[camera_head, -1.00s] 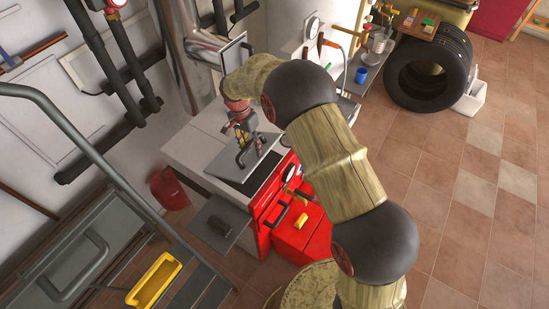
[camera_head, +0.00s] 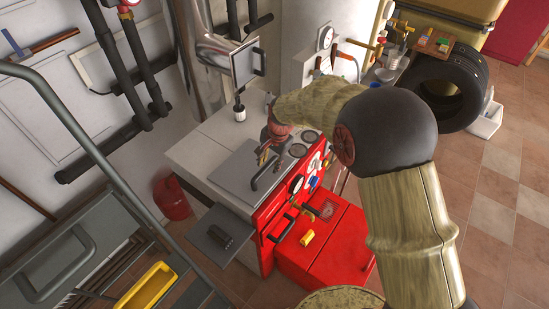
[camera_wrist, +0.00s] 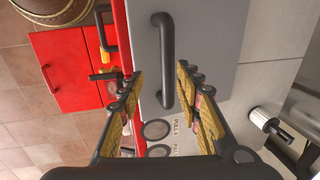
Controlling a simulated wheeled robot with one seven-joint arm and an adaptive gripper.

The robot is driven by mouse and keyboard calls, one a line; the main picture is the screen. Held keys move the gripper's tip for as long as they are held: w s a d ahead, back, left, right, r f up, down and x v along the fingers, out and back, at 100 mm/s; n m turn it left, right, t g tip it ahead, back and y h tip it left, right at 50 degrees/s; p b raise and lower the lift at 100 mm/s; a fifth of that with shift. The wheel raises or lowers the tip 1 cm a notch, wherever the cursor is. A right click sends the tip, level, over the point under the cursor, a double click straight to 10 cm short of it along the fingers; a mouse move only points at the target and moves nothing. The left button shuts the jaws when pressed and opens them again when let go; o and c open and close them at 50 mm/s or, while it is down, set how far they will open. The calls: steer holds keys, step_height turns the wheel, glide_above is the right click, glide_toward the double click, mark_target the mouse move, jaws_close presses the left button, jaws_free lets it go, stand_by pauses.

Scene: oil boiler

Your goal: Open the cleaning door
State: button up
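A flat grey panel (camera_head: 236,172) with a dark bar handle (camera_head: 262,178) lies on top of the red and white boiler, closed as far as I can see. No label marks it as the cleaning door. My gripper (camera_head: 268,158) hangs over the panel's handle. In the wrist view my gripper (camera_wrist: 160,82) is open and points at the panel (camera_wrist: 212,60). I see no clear contact, and the depth gap is hard to judge.
A second grey door (camera_head: 243,66) with a black handle sits on the flue behind. A red box (camera_head: 325,245) stands before the boiler. A grey plate (camera_head: 215,238) juts out left.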

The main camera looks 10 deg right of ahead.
mark_target(263, 185)
steer(key=shift+n, duration=0.4)
steer(key=shift+s+d+r+b, duration=0.2)
steer(key=shift+s+d+r, duration=0.1)
steer(key=shift+r, duration=0.45)
steer(key=shift+s+d+r+b, duration=0.15)
steer(key=shift+s+r+b, duration=0.1)
steer(key=shift+r, duration=0.5)
steer(key=shift+s+d+r+b, duration=0.2)
steer(key=shift+s+d+r, duration=0.1)
steer(key=shift+r, duration=0.45)
